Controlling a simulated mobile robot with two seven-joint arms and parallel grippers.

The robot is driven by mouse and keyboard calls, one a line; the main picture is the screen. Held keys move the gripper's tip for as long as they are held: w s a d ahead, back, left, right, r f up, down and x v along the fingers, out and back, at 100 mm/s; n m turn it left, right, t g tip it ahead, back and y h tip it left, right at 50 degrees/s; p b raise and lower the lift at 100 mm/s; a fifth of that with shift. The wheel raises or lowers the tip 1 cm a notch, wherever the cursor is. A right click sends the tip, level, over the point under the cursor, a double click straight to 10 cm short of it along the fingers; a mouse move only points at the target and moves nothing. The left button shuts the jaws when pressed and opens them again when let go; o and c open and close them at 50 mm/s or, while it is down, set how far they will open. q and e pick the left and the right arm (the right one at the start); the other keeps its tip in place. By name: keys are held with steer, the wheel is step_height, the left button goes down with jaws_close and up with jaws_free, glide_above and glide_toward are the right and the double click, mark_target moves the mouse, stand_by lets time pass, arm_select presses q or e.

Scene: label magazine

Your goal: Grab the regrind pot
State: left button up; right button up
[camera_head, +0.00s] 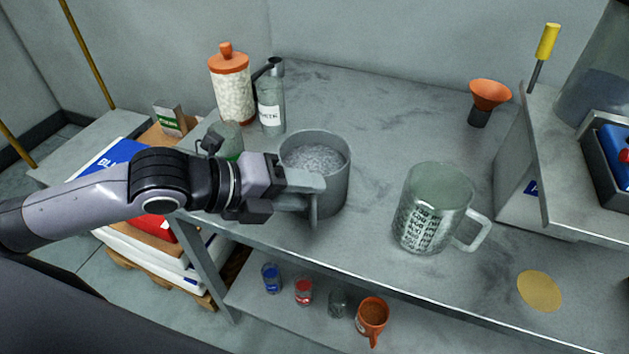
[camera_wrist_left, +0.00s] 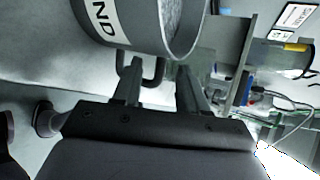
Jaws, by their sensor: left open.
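The regrind pot is a grey metal pot (camera_head: 332,180) filled with grey granules, standing upright on the bench. In the left wrist view the pot (camera_wrist_left: 155,25) fills the top, with the letters "ND" on its band. Its dark handle loop (camera_wrist_left: 155,72) shows between the fingers of my left gripper (camera_wrist_left: 158,66). My left gripper (camera_head: 312,195) is open at the pot's near left side, with the fingers either side of the handle. I cannot tell whether a finger touches the pot. My right gripper is in neither view.
A clear measuring jug (camera_head: 432,208) stands right of the pot. A jar of white pellets (camera_head: 232,90) and a labelled bottle (camera_head: 270,100) stand behind it. An orange funnel (camera_head: 490,95) is at the back right. The bench between pot and funnel is clear.

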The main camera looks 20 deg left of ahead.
arm_select(q)
steer(key=shift+w+d+f, duration=0.1)
steer(key=shift+w+d, duration=0.05)
jaws_close()
stand_by(1.4)
